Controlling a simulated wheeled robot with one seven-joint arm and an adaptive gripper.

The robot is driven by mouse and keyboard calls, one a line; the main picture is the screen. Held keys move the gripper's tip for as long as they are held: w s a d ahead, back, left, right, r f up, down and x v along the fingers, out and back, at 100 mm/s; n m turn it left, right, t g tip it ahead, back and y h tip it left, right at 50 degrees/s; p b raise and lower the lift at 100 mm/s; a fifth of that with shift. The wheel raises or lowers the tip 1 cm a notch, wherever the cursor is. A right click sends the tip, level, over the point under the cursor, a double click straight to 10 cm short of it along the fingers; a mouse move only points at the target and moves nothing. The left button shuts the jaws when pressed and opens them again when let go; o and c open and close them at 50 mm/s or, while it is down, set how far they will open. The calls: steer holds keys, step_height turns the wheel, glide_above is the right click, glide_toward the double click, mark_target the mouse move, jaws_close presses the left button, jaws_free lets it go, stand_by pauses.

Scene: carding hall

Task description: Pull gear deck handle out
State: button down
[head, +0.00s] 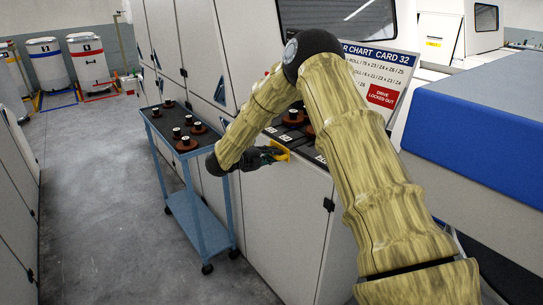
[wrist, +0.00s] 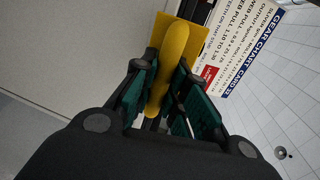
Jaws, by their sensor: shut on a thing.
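The gear deck handle is a yellow bar on a yellow plate at the front edge of the dark gear deck. It shows in the head view (head: 282,150) and in the wrist view (wrist: 174,58). My gripper (head: 272,155) is at the handle, and in the wrist view its green-padded fingers (wrist: 162,100) stand on either side of the bar, shut on it. The gear deck (head: 316,157) is set in the top of the white machine cabinet, and my arm covers part of it. Dark and brown gear pieces show on the deck.
A blue trolley (head: 184,200) with several dark and brown gears on top stands left of my gripper. A gear chart sign (head: 378,72) with a red "drive locked out" label stands behind the deck. A blue-topped machine (head: 480,120) is at right. The floor at left is clear.

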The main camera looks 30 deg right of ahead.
steer(key=shift+a+f+b, duration=0.25)
steer(key=shift+a+b, duration=0.1)
steer(key=shift+a, duration=0.05)
steer(key=f+b+v, duration=0.1)
steer(key=b+v, duration=0.2)
steer(key=v, duration=0.3)
steer(key=shift+a, duration=0.15)
steer(key=c, duration=1.4)
jaws_free()
steer(key=shift+a, duration=0.2)
steer(key=shift+d+r, duration=0.1)
steer(key=shift+d, duration=0.1)
steer(key=v, duration=1.2)
steer(key=shift+w, duration=0.1)
